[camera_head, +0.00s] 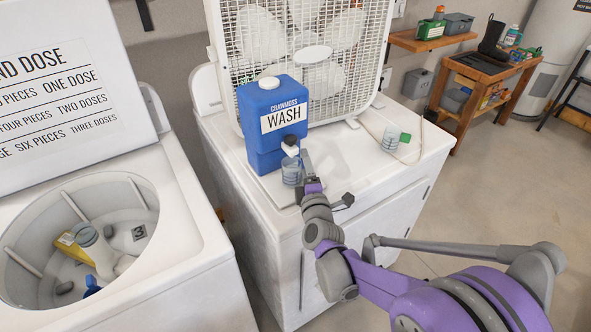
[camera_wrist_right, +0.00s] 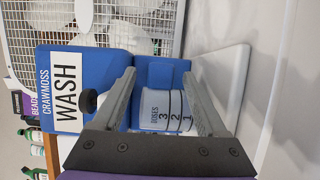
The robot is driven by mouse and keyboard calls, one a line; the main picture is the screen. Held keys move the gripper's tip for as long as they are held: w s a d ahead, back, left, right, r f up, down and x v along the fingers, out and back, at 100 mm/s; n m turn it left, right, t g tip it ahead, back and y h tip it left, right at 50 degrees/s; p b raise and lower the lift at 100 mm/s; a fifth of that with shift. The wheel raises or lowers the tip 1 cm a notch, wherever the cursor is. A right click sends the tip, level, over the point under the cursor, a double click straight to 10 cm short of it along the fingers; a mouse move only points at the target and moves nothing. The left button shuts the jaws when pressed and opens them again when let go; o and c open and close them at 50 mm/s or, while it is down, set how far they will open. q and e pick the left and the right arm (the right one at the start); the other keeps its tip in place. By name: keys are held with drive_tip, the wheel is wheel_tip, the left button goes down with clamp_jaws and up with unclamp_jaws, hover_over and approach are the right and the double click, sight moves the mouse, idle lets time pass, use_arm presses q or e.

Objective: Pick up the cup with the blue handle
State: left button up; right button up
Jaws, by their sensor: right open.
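A clear cup with dose markings (camera_head: 291,174) stands under the spout of the blue "Crawmoss Wash" dispenser (camera_head: 262,150). In the right wrist view the cup (camera_wrist_right: 162,108) shows the numbers 1, 2 and 3, with blue around it; I cannot tell whether that blue is its handle or the dispenser. My right gripper (camera_head: 305,168) is at the cup's right side. In the wrist view its open fingers (camera_wrist_right: 168,92) lie on either side of the cup; contact is not clear. A second cup with a green handle (camera_head: 392,136) is farther right. My left gripper is not in view.
The dispenser and cups are on a white machine top (camera_head: 350,160), with a box fan (camera_head: 300,45) behind. An open washer drum (camera_head: 130,190) at left holds a yellow box (camera_head: 70,246), a pale cylinder (camera_head: 90,238) and a blue item (camera_head: 92,287). The machine top's front right is clear.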

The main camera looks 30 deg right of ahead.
drive_tip(key=x, duration=0.4)
drive_tip(key=shift+w, duration=0.2)
drive_tip(key=shift+s, duration=0.1)
clamp_jaws()
